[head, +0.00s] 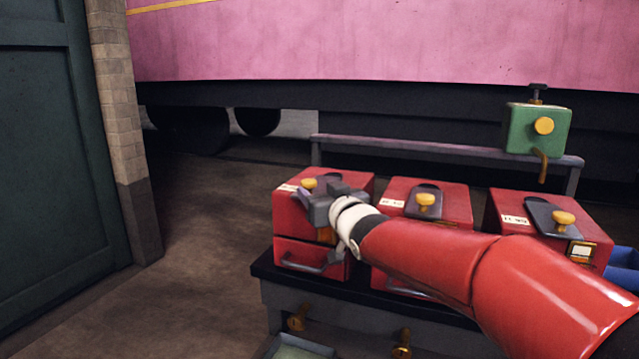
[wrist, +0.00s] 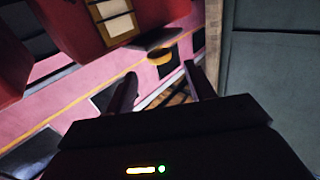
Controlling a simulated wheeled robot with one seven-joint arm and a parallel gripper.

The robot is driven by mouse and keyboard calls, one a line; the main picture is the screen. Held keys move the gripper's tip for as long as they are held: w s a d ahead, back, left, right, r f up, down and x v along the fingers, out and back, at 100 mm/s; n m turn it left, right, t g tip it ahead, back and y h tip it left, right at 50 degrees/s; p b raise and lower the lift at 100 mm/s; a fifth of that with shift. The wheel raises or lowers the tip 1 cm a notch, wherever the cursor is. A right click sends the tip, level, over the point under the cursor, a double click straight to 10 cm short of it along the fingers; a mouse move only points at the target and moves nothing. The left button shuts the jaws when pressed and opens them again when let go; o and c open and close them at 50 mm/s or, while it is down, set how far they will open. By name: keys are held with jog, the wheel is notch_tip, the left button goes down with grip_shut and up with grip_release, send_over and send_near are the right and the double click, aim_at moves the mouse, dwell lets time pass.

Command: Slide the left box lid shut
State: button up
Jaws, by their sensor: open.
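The left red box (head: 296,232) stands at the left end of the dark bench. Its yellow lid knob (head: 308,183) shows just left of my gripper (head: 322,205), which is in front of the box and hides most of the lid. How far the lid is open cannot be seen. In the wrist view my gripper (wrist: 160,82) is open and empty, with its two dark fingers apart. A yellow knob (wrist: 161,56) under a dark plate (wrist: 155,39) lies just beyond the fingertips, between their lines; contact is not visible.
The middle red box (head: 452,205) and right red box (head: 506,201) have dark lids with yellow knobs. My arm crosses in front of them. A green box (head: 536,131) stands on the rail behind. A brick pillar (head: 122,130) and open floor (head: 200,235) are at the left.

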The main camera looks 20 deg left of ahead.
aim_at(312, 185)
jog(key=x, duration=0.5)
jog(key=shift+w+a+p, duration=0.1)
jog(key=shift+w+p, duration=0.05)
jog(key=shift+p, duration=0.2)
grip_shut()
